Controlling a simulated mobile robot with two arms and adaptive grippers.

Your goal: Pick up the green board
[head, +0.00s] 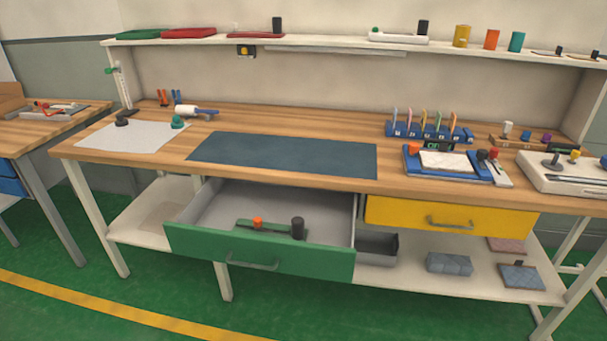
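A long narrow green board (275,230) lies inside the open drawer in the head view. An orange knob (257,222) stands near its left end and a dark cylinder (298,228) at its right end. The drawer (200,240) has a green front and is pulled out below the workbench. Another flat green item (150,34) lies on the upper shelf at the far left; I cannot tell whether it is a board or a tray. Neither of my grippers is in view.
The workbench (290,118) carries a dark mat (285,156), a white sheet (130,134), a blue rack (430,131) and a blue-framed device (412,165). A yellow drawer (400,212) is shut at right. Several small items stand on the upper shelf. Green floor lies in front.

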